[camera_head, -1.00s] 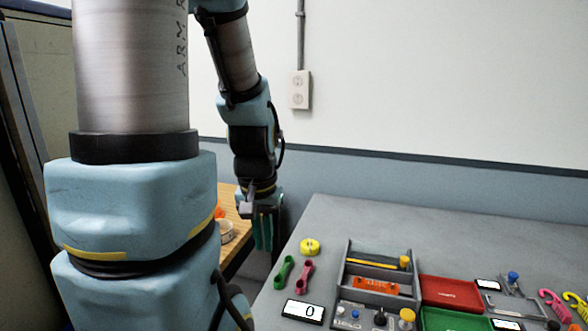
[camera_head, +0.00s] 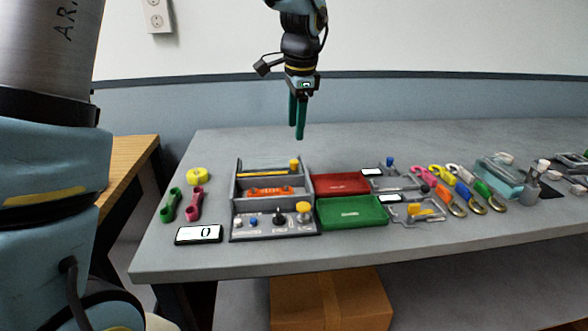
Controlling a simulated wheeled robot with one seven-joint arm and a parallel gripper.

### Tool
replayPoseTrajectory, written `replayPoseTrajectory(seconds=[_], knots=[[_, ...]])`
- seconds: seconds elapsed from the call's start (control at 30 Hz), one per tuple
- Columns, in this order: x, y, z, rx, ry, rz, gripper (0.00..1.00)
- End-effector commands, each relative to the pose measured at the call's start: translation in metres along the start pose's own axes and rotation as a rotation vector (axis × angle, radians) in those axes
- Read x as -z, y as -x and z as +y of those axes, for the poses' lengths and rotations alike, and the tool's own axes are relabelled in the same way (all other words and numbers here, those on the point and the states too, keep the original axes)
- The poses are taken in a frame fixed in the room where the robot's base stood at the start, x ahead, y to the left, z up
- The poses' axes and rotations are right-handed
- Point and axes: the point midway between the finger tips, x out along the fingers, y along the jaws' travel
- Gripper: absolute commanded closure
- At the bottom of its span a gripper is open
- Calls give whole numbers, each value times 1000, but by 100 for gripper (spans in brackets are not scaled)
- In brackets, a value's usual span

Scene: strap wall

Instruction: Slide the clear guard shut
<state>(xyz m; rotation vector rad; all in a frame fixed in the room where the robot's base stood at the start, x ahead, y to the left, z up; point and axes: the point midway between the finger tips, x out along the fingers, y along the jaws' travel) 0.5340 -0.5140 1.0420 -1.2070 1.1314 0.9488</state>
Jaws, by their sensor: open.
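My gripper (camera_head: 297,130) is open and empty, with two green fingers pointing down above the back of the grey table (camera_head: 235,255). I cannot pick out a clear guard for certain. A grey control panel (camera_head: 268,231) with a blue button, a black knob and a yellow knob lies at the table's front. Two small grey fixtures with white displays stand to its right, the rear one (camera_head: 402,184) with a blue knob and the front one (camera_head: 401,212) with a yellow part. A pale teal, partly see-through box (camera_head: 499,185) stands further right. My gripper touches none of these.
A grey divided tray (camera_head: 236,183) stands behind the panel. Red (camera_head: 340,184) and green (camera_head: 350,212) trays lie beside it. Several coloured hooks or straps (camera_head: 440,188) lie to the right. A display (camera_head: 199,234) sits at front left. The table's back strip is clear.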

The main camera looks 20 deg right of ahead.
Motion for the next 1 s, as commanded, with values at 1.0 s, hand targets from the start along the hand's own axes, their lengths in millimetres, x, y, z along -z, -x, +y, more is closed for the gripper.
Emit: replayPoseTrajectory(seconds=[1.0], knots=[[2,-106,0,2,-8,0,41]])
